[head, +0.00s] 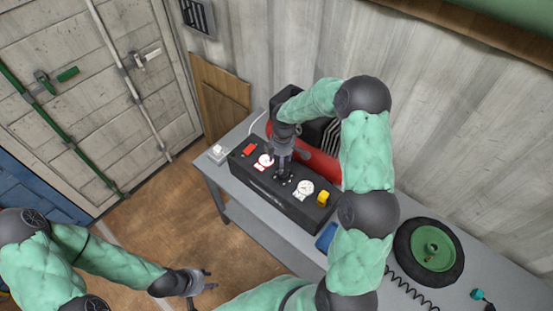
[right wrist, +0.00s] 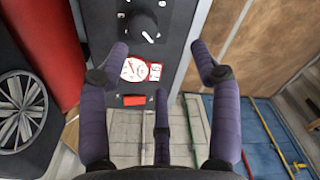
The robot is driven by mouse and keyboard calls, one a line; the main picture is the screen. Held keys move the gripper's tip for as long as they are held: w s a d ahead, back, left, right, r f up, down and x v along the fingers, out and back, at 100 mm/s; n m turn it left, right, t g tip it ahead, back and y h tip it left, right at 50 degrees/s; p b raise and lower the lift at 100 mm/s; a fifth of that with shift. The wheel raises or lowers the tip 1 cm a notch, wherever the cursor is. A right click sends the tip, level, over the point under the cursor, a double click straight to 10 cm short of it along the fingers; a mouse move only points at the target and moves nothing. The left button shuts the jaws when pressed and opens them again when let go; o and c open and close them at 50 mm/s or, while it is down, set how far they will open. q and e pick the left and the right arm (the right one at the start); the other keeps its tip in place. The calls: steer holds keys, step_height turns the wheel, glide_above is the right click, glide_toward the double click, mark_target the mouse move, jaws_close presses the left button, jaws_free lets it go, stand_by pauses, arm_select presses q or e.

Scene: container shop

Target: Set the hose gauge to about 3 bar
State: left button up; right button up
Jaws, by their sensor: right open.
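A black control box (head: 290,205) lies on the grey table. It carries a red-marked gauge (head: 265,161), a white gauge (head: 304,188), a red switch (head: 249,150) and a yellow part (head: 323,199). In the right wrist view a black knob (right wrist: 145,27) with a white mark shows beyond the fingertips, near the red-marked gauge (right wrist: 140,69). The gauge readings are too small to tell. Which gauge is the hose gauge is unclear. My left gripper (head: 208,280) is open and empty, away from the table.
A red tank (head: 318,163) lies behind the box, partly hidden by my right arm. A wheel with a green hub (head: 430,246) and a coiled black hose (head: 410,291) lie on the table at the right. A white socket (head: 218,153) is at the left table corner.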

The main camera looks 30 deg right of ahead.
mark_target(284, 171)
steer(key=shift+n+h, duration=0.3)
steer(key=shift+n, duration=0.1)
steer(key=f, duration=0.2)
steer(key=d+f, duration=0.1)
steer(key=f, duration=0.2)
steer(key=f+p, duration=0.1)
steer(key=f, duration=0.2)
steer(key=shift+w+d+f, duration=0.15)
steer(key=shift+w+d, duration=0.2)
steer(key=shift+d, duration=0.05)
steer(key=c, duration=1.2)
